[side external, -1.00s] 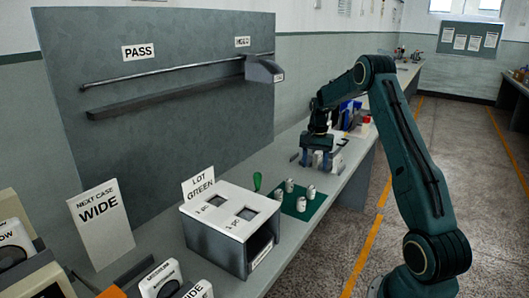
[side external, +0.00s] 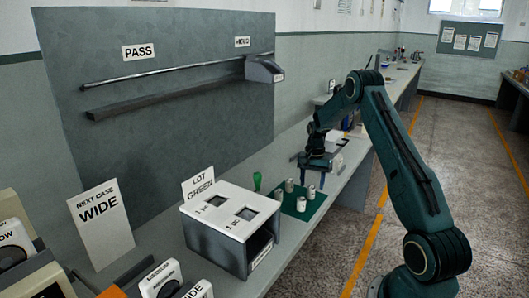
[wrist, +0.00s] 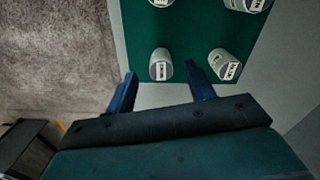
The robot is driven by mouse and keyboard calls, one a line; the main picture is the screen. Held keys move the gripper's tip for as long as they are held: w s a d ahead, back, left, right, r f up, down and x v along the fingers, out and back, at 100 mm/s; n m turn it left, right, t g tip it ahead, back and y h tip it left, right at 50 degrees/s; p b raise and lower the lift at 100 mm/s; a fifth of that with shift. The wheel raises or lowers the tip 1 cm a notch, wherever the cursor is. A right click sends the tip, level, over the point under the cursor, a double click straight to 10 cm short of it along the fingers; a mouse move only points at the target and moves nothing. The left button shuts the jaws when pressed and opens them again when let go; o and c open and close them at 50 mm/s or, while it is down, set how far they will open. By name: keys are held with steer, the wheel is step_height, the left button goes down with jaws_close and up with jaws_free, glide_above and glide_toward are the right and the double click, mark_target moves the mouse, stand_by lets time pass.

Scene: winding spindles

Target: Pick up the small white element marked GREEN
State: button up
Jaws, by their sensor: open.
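Several small white cylindrical elements stand on a green mat (side external: 284,209) on the bench. In the wrist view they bear small labels, too small to read, so I cannot tell which is marked GREEN. The two nearest in that view are a left element (wrist: 160,64) and a right element (wrist: 224,64); two more are cut off by the top edge. My gripper (side external: 313,180) is open, its blue fingers pointing down at the mat's far end.
A white-topped box (side external: 232,211) with two square openings and a LOT GREEN sign (side external: 198,184) stands left of the mat. A grey panel with PASS and HOLD labels rises behind the bench.

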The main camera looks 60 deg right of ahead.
mark_target(311, 187)
steer(key=shift+f, duration=1.65)
steer(key=c, duration=1)
